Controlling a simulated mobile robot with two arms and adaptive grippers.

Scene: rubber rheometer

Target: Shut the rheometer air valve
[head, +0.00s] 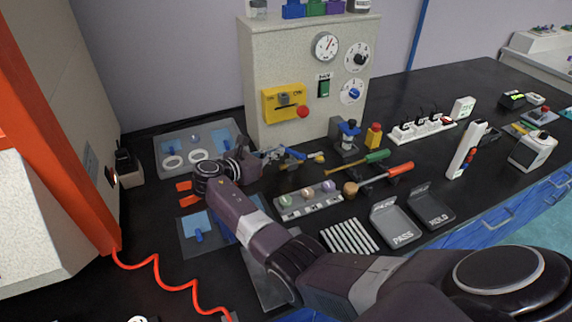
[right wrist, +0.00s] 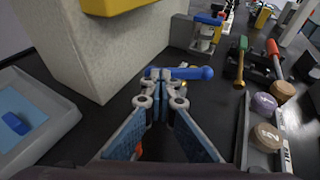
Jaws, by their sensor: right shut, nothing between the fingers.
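The air valve appears to be the small fitting with a blue lever (right wrist: 192,73) just beyond my right fingertips. In the right wrist view the lever lies sideways, pointing right. In the head view the blue lever (head: 297,153) is low in front of the beige machine, partly hidden by my gripper. My right gripper (head: 277,153) is shut and empty, its tips at or very near the valve's left end. The tips also show in the right wrist view (right wrist: 158,88); I cannot tell whether they touch the valve. The left gripper is out of view.
The beige rheometer cabinet (head: 270,60) with gauges and a yellow switch panel (head: 270,104) stands behind. A grey tray (head: 165,145) lies left. A blue-topped device (head: 349,130), a green-handled tool (head: 377,155) and a sample rack (head: 308,205) are at right.

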